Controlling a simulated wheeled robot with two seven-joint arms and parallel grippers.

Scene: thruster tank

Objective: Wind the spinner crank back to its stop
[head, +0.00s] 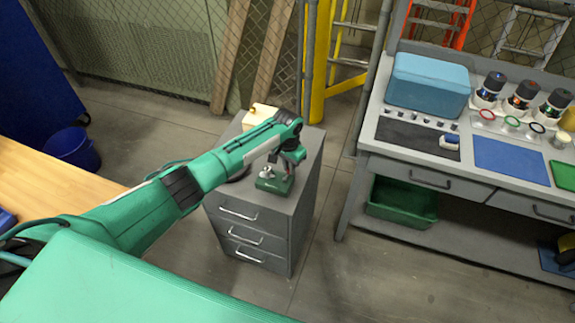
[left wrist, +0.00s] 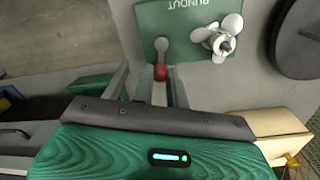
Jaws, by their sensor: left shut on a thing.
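The spinner unit is a small green box (head: 275,184) on top of the grey drawer cabinet. In the left wrist view its green plate (left wrist: 173,22) reads "RUNOUT" upside down and carries a white three-bladed spinner (left wrist: 219,40). A grey crank arm (left wrist: 161,48) ends in a red knob (left wrist: 160,73). My left gripper (head: 290,160) reaches down over the box. In the left wrist view its fingers (left wrist: 161,80) are shut on the red knob, one on each side. The spinner stands apart from the fingers. My right gripper is out of view.
The drawer cabinet (head: 251,240) also holds a cream box (head: 261,110) and a dark round disc (left wrist: 300,38) close to the spinner unit. A workbench (head: 352,190) with a blue case (head: 428,84) stands to the right, with bare floor between.

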